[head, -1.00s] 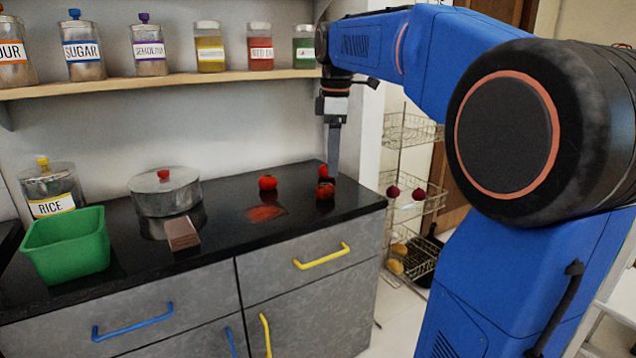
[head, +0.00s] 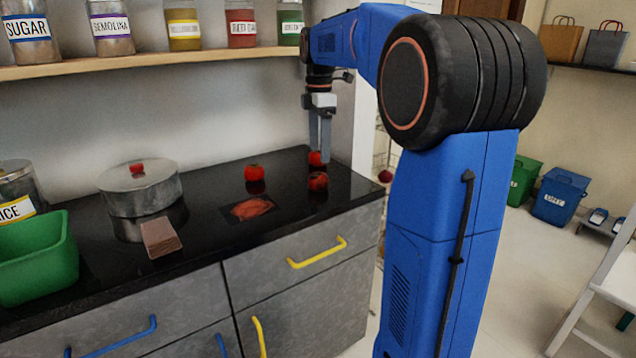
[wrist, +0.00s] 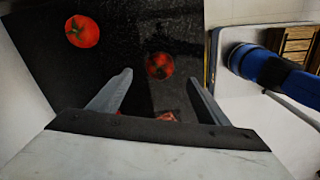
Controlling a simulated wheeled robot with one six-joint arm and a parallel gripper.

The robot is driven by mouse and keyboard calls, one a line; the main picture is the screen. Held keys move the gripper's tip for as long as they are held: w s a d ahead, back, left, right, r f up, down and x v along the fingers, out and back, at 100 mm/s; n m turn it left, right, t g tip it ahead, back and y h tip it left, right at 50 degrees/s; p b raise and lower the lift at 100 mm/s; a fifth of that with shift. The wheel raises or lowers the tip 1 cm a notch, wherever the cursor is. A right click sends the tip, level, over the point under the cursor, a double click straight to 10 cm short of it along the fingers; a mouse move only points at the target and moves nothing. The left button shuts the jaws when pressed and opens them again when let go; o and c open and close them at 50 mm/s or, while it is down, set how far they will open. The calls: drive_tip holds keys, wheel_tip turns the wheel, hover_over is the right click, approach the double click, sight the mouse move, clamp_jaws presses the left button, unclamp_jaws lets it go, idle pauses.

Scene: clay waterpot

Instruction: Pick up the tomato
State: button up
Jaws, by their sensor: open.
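Three red tomatoes are on the black counter (head: 215,235) in the head view. One tomato (head: 254,172) is towards the left, one (head: 318,181) is at the right front, and one (head: 316,158) is behind it, partly hidden by my fingers. My gripper (head: 321,155) points down over the counter's right end, open and empty. In the wrist view, one tomato (wrist: 160,65) shows between and just beyond my fingertips (wrist: 159,80). Another tomato (wrist: 82,31) is at upper left. A red piece (wrist: 162,116) shows near the gripper's base, mostly hidden.
A flat reddish item (head: 250,208), a brown block (head: 160,238), a metal pot (head: 140,190) and a green bin (head: 38,262) are on the counter to the left. A jar shelf (head: 150,62) runs above. A wall is close behind my gripper.

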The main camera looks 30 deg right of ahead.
sight(320, 174)
wheel_tip(320, 174, down, 9)
drive_tip(key=shift+r, duration=0.1)
idle(0.5)
drive_tip(key=c, duration=1.2)
